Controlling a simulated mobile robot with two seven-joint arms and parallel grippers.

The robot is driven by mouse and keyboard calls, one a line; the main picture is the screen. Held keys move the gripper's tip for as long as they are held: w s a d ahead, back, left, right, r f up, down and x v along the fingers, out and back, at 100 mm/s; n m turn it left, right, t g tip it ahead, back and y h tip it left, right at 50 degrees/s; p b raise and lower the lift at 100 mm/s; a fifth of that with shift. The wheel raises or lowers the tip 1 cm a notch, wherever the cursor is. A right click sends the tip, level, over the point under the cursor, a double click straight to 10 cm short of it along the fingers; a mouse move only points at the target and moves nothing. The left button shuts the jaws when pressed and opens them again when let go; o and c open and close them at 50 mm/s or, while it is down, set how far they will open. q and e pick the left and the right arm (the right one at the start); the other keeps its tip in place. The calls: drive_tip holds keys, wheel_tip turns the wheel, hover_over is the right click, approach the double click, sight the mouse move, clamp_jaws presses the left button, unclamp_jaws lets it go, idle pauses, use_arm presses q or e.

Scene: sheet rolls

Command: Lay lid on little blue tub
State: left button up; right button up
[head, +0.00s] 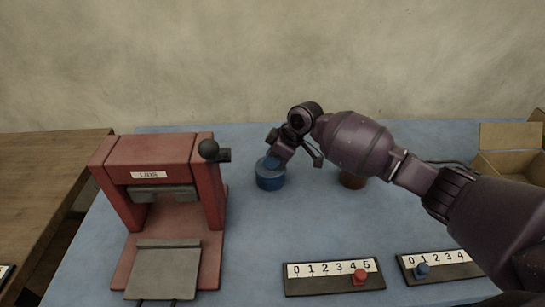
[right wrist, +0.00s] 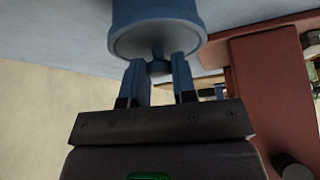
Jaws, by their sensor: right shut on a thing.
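The little blue tub (head: 270,181) stands upright on the blue table top, right of the red press. My right gripper (head: 274,161) is directly over it, pointing down, and hides part of its top. In the right wrist view the two fingers (right wrist: 158,76) are shut on the small knob of the round blue lid (right wrist: 138,42). The tub (right wrist: 155,10) shows just beyond the lid, in line with it. I cannot tell whether the lid rests fully on the rim or is slightly above it. My left gripper is not in view.
A red press (head: 150,160) with a grey plate stands at the left. Two number scales, one with a red slider (head: 360,276) and one with a blue slider (head: 422,270), lie in front. A brown thing (head: 352,181) is partly behind my right arm. A cardboard box (head: 508,165) is at right.

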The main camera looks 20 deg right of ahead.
drive_tip(key=o, duration=1.5)
drive_tip(key=shift+c, duration=0.2)
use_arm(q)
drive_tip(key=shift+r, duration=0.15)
use_arm(e)
drive_tip(key=shift+r, duration=0.15)
use_arm(q)
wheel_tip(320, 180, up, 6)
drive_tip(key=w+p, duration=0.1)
drive_tip(key=p, duration=0.3)
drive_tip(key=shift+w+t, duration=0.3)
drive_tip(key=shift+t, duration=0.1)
use_arm(e)
drive_tip(key=shift+r, duration=3.4)
